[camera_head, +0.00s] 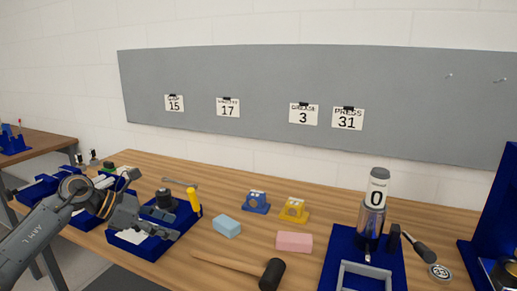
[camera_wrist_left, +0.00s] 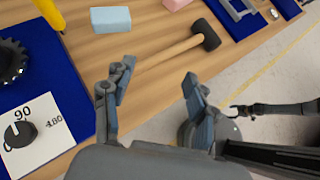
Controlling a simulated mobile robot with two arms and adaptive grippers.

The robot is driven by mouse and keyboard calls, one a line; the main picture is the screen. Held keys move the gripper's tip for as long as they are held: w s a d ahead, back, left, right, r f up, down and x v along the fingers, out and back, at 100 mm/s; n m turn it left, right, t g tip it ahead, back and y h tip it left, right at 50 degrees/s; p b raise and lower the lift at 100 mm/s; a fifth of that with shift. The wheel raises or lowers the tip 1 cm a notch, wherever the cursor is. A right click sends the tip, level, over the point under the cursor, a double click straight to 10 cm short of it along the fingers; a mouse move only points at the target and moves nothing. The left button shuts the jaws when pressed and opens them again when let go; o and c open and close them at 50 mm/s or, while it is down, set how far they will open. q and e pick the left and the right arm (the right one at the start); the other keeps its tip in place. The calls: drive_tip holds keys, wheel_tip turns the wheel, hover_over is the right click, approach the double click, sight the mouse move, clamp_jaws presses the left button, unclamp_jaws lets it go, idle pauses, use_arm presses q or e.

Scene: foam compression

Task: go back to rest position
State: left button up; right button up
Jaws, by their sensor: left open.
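My left gripper (camera_head: 176,222) reaches in from the left, above a blue tray holding a white card. Its two fingers are spread, with nothing between them. In the left wrist view the fingers (camera_wrist_left: 157,78) stand apart over the wooden table's edge and the floor. A dark arm end (camera_wrist_left: 240,110) at the right of that view appears to be my right gripper. It is small there, and its jaws cannot be made out. The head view does not show it.
A mallet (camera_head: 271,273) lies near the left gripper. A blue foam block (camera_head: 227,226), a pink block (camera_head: 294,242), and blue (camera_head: 256,201) and yellow (camera_head: 293,210) holders are on the table. A press (camera_head: 371,220) stands on a blue base at right.

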use_arm(q)
drive_tip(key=s+d+r+n+t+h, duration=0.2)
drive_tip(key=d+n+t+h, duration=0.5)
drive_tip(key=d+n, duration=0.5)
drive_tip(key=s+a+f+n+t+y, duration=0.2)
drive_tip(key=s+a+f+n+y, duration=0.25)
drive_tip(key=f+n+y, duration=0.6)
drive_tip(key=s+a+f+n+t+y, duration=0.2)
drive_tip(key=s+a+f+n+y, duration=0.3)
drive_tip(key=n, duration=1.1)
drive_tip(key=s+f+n+g+y, duration=0.1)
drive_tip(key=s+f+n+g, duration=0.45)
drive_tip(key=s, duration=0.75)
drive_tip(key=s+f+n+g, duration=0.3)
drive_tip(key=s+f+g, duration=0.4)
drive_tip(key=s, duration=0.6)
drive_tip(key=s+f, duration=0.3)
drive_tip(key=f, duration=2.6)
drive_tip(key=s+a+f+g, duration=0.2)
drive_tip(key=s+a+f, duration=0.1)
drive_tip(key=s+f, duration=1.1)
drive_tip(key=shift+s+f, duration=0.3)
drive_tip(key=shift+s, duration=0.8)
